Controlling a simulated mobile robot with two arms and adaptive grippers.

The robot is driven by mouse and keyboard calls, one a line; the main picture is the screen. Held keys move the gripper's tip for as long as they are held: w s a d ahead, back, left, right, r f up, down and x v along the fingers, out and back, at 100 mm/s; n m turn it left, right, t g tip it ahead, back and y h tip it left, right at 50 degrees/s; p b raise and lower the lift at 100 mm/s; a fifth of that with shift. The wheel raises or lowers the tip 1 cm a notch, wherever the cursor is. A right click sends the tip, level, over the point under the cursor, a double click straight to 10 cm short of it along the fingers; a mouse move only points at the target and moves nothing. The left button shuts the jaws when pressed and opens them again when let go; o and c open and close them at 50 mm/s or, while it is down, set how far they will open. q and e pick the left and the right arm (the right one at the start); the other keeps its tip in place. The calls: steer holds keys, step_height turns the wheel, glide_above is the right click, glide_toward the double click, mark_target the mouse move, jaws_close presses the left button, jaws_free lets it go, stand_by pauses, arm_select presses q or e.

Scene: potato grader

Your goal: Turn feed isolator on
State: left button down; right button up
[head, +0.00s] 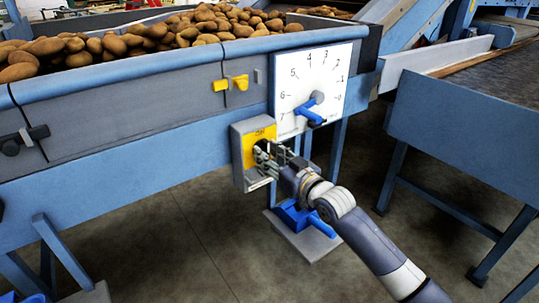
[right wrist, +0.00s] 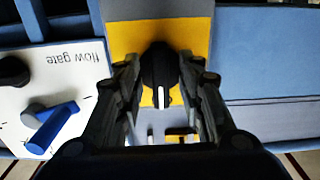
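The feed isolator is a grey box (head: 240,170) with a yellow plate (right wrist: 125,45) and a black rotary knob (right wrist: 160,70), on the blue frame below the hopper. The knob's white mark lies in line with the fingers in the right wrist view. My right gripper (head: 268,158) is at the box front. Its two fingers, also in the right wrist view (right wrist: 161,90), stand on either side of the knob, very close to it. Whether they touch or press on it I cannot tell. The fingers hide much of the knob in the head view. My left gripper is not in view.
A white flow gate dial (head: 330,75) with a blue lever (head: 309,116) is just above and right of the isolator. Potatoes (head: 130,40) fill the hopper. A blue conveyor table (head: 460,140) stands at the right.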

steer(key=v, duration=1.2)
